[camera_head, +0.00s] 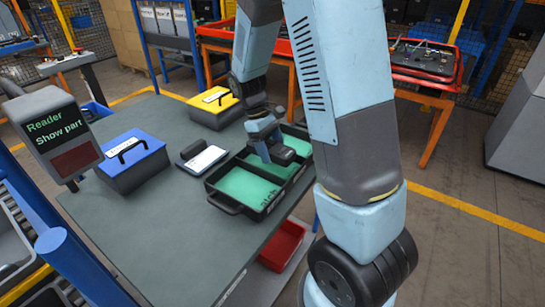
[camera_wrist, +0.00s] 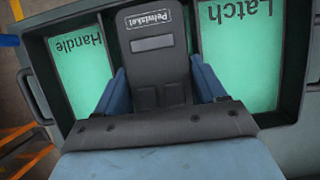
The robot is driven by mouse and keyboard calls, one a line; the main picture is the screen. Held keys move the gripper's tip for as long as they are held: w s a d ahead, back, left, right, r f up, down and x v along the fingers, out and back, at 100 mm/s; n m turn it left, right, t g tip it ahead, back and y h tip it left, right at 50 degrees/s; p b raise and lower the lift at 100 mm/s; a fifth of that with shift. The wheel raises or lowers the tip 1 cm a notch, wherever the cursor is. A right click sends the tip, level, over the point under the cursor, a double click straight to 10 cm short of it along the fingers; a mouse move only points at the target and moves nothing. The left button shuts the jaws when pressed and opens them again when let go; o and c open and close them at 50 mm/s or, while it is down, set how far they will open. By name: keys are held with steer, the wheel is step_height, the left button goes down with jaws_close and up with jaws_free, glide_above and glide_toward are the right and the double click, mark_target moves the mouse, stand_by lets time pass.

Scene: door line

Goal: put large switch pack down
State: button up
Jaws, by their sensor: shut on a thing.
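My gripper (camera_head: 266,138) points down over the black three-compartment tray (camera_head: 232,203) on the workbench. In the wrist view, its blue fingers (camera_wrist: 158,78) are shut on the dark grey switch pack (camera_wrist: 155,42), which has a small printed label and a lighter grey strip. The pack (camera_head: 281,154) is at the middle compartment, between the green "Handle" compartment (camera_wrist: 82,65) and the green "Latch" compartment (camera_wrist: 240,55). The pack covers most of the middle compartment's floor. I cannot tell whether it touches that floor.
A reader screen (camera_head: 52,135) reads "Show part". A red bin (camera_head: 283,245) is below the bench. The near bench top (camera_head: 180,228) is clear.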

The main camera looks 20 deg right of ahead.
mark_target(272, 165)
steer(key=shift+w+d+f, duration=0.1)
steer(key=shift+w+f, duration=0.15)
steer(key=shift+f, duration=0.2)
steer(key=shift+w+d+f, duration=0.1)
steer(key=shift+w+f, duration=0.15)
steer(key=shift+f, duration=1.4)
steer(key=shift+s+f, duration=0.1)
steer(key=shift+f, duration=0.15)
steer(key=o, duration=0.9)
steer(key=shift+c, duration=0.2)
steer(key=v, duration=1.2)
steer(key=shift+s+d, duration=0.1)
steer(key=shift+r, duration=0.55)
steer(key=s+d+r+m+t+y, duration=0.1)
steer(key=s+r+m+t, duration=0.2)
steer(key=s+r, duration=0.5)
steer(key=s+d+r+m+t+y, duration=0.1)
steer(key=s+r+m+t, duration=0.3)
steer(key=s, duration=1.1)
step_height(272, 165, up, 5)
steer(key=shift+d+f+t+y, duration=0.15)
steer(key=shift+d+t+y, duration=0.25)
steer(key=shift+t, duration=0.8)
